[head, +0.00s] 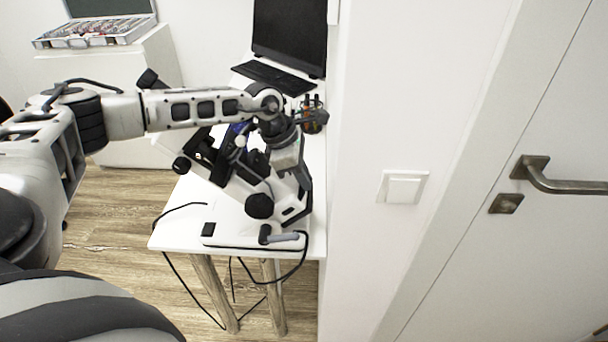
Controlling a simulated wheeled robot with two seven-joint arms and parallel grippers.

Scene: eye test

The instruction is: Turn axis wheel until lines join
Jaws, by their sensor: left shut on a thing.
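The eye-test instrument (232,178), white and black with dark round knobs, stands on a white table (180,225). My left arm reaches in from the left over it, and its wrist bends down at the instrument's right side. My left gripper (288,168) is shut on a part of the instrument there, which I take to be the axis wheel. The wheel itself is hidden by the gripper and wrist. The lines are not visible in this view. My right gripper is not in view.
A black laptop or monitor (290,35) and keyboard (270,77) stand at the table's back. A wall with a light switch (403,188) closes off the table's right side, beside a door handle (560,180). Cables hang off the front. A lens case (95,32) sits on a cabinet.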

